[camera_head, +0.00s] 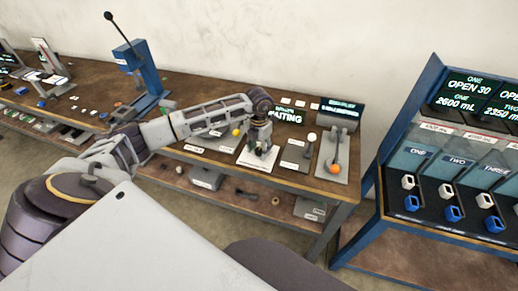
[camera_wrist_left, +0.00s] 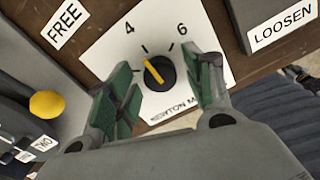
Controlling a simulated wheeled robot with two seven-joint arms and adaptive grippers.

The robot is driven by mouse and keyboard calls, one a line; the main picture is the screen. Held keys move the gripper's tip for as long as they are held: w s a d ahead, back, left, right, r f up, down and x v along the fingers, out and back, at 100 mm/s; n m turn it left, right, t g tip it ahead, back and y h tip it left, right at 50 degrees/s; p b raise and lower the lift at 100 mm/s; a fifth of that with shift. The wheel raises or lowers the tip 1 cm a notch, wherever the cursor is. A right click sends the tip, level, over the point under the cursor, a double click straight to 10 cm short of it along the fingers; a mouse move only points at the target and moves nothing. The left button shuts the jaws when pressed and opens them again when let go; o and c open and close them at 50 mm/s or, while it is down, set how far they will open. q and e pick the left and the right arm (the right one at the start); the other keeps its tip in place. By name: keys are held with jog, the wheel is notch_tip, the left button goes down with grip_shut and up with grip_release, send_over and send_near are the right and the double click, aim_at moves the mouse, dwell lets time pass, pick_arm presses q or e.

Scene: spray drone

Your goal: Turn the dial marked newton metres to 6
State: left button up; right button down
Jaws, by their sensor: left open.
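The dial (camera_wrist_left: 160,74) is a black round knob with a yellow pointer on a white plate (camera_wrist_left: 100,56), labelled with what reads as newton metres, partly cut off. The numbers 4 and 6 show above the knob. My left gripper (camera_wrist_left: 164,88) is open, with one green-padded finger on each side of the knob. I cannot tell whether either finger touches it. In the head view my left gripper (camera_head: 257,146) is over the white plate (camera_head: 256,162) and hides most of the dial.
A FREE label (camera_wrist_left: 65,22) and a LOOSEN label (camera_wrist_left: 283,23) flank the plate. A yellow ball knob (camera_wrist_left: 46,104) is at left. An orange-knobbed lever (camera_head: 334,167) stands to the right on the bench. A blue press (camera_head: 138,72) is behind left, and a blue-framed dispenser rack (camera_head: 373,190) is right.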

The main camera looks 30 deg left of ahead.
pick_arm(q)
jog(key=c, duration=0.9)
jog(key=shift+c, duration=0.6)
jog(key=shift+m+b, duration=0.65)
jog(key=shift+m, duration=0.15)
jog(key=shift+m+b, duration=0.65)
jog(key=shift+m, duration=0.45)
jog(key=shift+m+b, duration=0.45)
jog(key=shift+m, duration=0.35)
jog(key=shift+m+b, duration=0.6)
jog(key=shift+m, duration=0.9)
pick_arm(e)
jog(key=w+d+f, duration=0.2)
jog(key=d+f, duration=0.2)
pick_arm(q)
jog(key=shift+m+b, duration=1)
jog(key=shift+m, duration=0.8)
pick_arm(e)
jog(key=shift+t, duration=0.4)
jog(key=shift+w+a+f, duration=0.1)
jog(key=shift+w+a, duration=0.3)
jog(key=shift+w, duration=0.3)
jog(key=shift+w+a+f, duration=0.1)
jog(key=shift+w+a, duration=0.35)
jog(key=shift+w, duration=0.25)
jog(key=shift+w+a+f, duration=0.1)
jog(key=shift+w+a, duration=0.3)
jog(key=shift+w, duration=0.3)
